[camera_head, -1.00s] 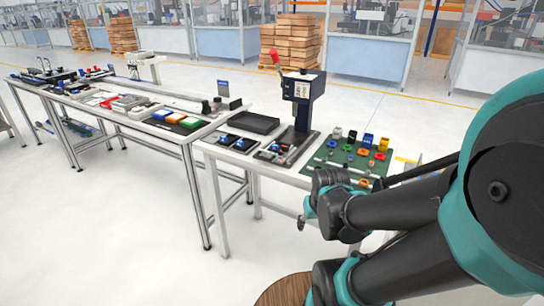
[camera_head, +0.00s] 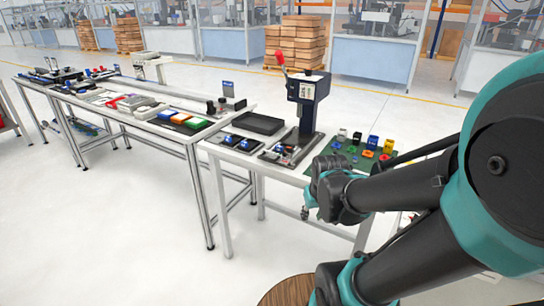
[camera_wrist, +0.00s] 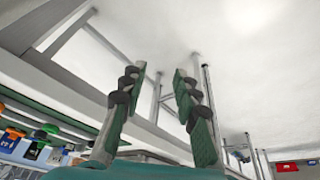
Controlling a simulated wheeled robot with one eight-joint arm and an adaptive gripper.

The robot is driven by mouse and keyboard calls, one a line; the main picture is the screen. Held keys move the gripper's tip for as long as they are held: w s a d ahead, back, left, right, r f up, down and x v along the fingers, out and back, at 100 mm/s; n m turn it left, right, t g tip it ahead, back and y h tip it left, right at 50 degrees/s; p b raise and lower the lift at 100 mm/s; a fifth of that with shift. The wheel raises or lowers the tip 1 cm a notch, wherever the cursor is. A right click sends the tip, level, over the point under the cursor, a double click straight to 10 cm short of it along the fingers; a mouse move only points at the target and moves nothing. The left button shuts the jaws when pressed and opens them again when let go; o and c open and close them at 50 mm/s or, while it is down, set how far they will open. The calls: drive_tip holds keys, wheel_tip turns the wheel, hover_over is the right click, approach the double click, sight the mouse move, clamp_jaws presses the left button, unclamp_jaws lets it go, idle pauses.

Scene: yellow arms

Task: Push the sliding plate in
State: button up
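A dark blue lever press (camera_head: 307,92) with a red handle stands on the right-hand white table (camera_head: 228,158). At its foot is a dark base (camera_head: 290,150) with small metal parts. I cannot pick out the sliding plate for sure at this size. My gripper (camera_head: 306,212) is at the table's front edge, to the right of and nearer than the press base, and is partly hidden by my wrist. In the wrist view, my gripper (camera_wrist: 155,82) has its two green-padded fingers apart with nothing between them. The press is not recognisable there.
A green mat (camera_head: 322,167) with coloured blocks lies right of the press, partly behind my arm. Dark trays with blue parts (camera_head: 241,143) and a black box (camera_head: 258,123) lie left of it. Another loaded table (camera_head: 190,137) stands further left. The floor in front is clear.

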drive_tip(key=w+a+r+n+g, duration=0.1)
drive_tip(key=w+a+r+n, duration=0.4)
drive_tip(key=w+r, duration=0.7)
drive_tip(key=n+g+h, duration=0.1)
drive_tip(key=n, duration=0.4)
approach(266, 158)
drive_tip(key=f, duration=0.2)
drive_tip(key=w+f, duration=0.1)
drive_tip(key=f, duration=0.2)
drive_tip(key=d+f, duration=0.1)
drive_tip(key=f, duration=0.1)
drive_tip(key=shift+w+f, duration=0.25)
drive_tip(key=shift+c, duration=0.6)
clamp_jaws()
